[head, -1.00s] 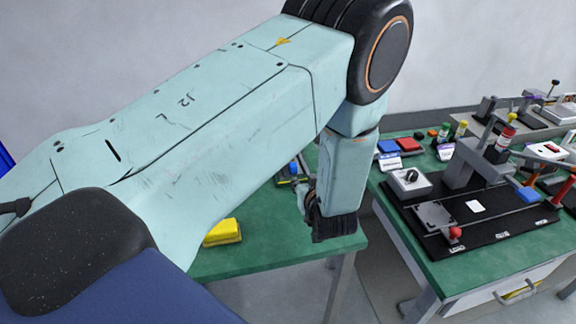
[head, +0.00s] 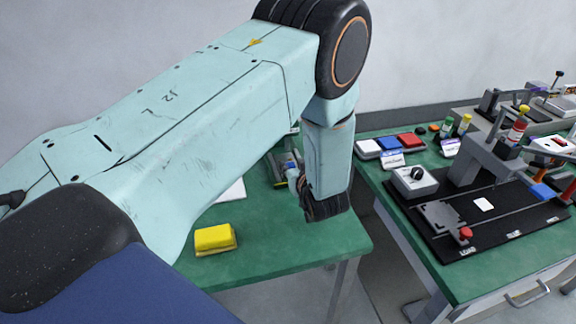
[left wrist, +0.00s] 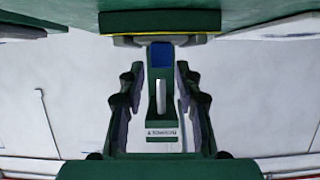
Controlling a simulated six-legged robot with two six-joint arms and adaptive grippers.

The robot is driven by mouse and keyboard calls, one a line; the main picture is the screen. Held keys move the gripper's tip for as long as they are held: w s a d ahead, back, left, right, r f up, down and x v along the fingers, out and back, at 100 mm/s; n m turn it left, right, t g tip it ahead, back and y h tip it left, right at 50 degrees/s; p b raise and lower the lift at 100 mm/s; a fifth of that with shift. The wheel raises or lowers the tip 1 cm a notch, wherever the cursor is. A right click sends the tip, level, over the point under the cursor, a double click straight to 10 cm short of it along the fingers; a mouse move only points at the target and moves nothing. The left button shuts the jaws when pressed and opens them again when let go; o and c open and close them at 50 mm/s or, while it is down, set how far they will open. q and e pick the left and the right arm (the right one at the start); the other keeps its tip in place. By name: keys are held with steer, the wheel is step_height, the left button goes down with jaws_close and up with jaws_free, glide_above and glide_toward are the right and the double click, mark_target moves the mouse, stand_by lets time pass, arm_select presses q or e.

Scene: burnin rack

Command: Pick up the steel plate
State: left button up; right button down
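A flat grey plate-like piece with cutouts (head: 440,218) lies at the left end of the black base on the right bench, beside a red knob. I cannot tell for certain that it is the steel plate. My left gripper (head: 299,184) is over the left green table, partly hidden by its own wrist. In the left wrist view its two dark fingers (left wrist: 160,78) stand apart, open. My right gripper is out of view.
A yellow block (head: 215,238) lies on the left green table (head: 275,248). A small grey device (head: 281,170) is near my left gripper. A gap separates the tables. A grey box with a black knob (head: 414,181) and colored bins (head: 390,143) occupy the right bench.

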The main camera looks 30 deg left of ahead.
mark_target(291, 164)
arm_select(q)
steer(key=x, duration=0.4)
steer(key=shift+s+f, duration=0.15)
steer(key=shift+f, duration=0.05)
steer(key=shift+d+r, duration=0.15)
steer(key=shift+r, duration=0.05)
steer(key=shift+f, duration=0.1)
steer(key=c, duration=0.4)
jaws_close()
